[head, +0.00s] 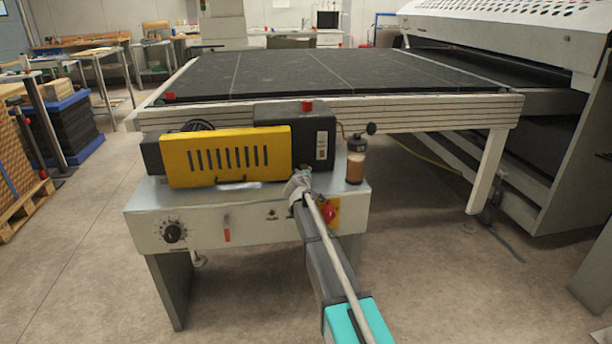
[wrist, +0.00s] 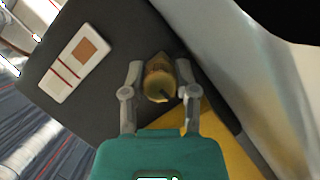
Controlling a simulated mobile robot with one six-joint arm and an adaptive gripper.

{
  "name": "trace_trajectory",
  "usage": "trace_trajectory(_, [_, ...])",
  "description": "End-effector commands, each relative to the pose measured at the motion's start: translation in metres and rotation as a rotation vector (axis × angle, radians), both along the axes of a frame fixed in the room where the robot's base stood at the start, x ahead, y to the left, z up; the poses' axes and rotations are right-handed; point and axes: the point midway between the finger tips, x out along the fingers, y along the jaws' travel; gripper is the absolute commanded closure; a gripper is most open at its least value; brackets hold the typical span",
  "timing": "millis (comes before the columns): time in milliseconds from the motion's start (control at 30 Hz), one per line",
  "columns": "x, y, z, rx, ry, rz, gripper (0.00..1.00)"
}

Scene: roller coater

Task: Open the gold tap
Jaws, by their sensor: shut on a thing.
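The gold tap (wrist: 158,80) shows in the wrist view as a rounded brass-coloured piece against a dark surface. My gripper (wrist: 160,82) has one finger on each side of it and is shut on it. A dark slot or stem shows at the tap's near end. In the head view my gripper (head: 297,184) is at the front of the machine, just below the dark box (head: 290,137) and right of the yellow slotted cover (head: 225,157). I cannot make out the tap there; my gripper seems to hide it.
A red stop button (head: 329,213) on a yellow plate sits close to my arm. A brown-filled bottle (head: 356,160) stands right of my gripper. A black dial (head: 173,232) is at the left of the front panel. A white label (wrist: 75,64) is near the tap.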

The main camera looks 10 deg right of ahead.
Motion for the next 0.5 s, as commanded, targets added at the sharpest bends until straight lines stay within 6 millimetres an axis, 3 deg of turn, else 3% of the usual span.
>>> trace_trajectory(133, [-0.0011, 0.0000, -0.0004, 0.000, 0.002, -0.001, 1.00])
trace_trajectory(167, [-0.0009, 0.0001, -0.0003, 0.000, 0.001, 0.000, 0.56])
trace_trajectory(200, [-0.0009, 0.0001, -0.0003, 0.000, 0.001, 0.000, 0.48])
trace_trajectory(500, [-0.0002, 0.0003, -0.0001, 0.001, 0.000, 0.000, 0.47])
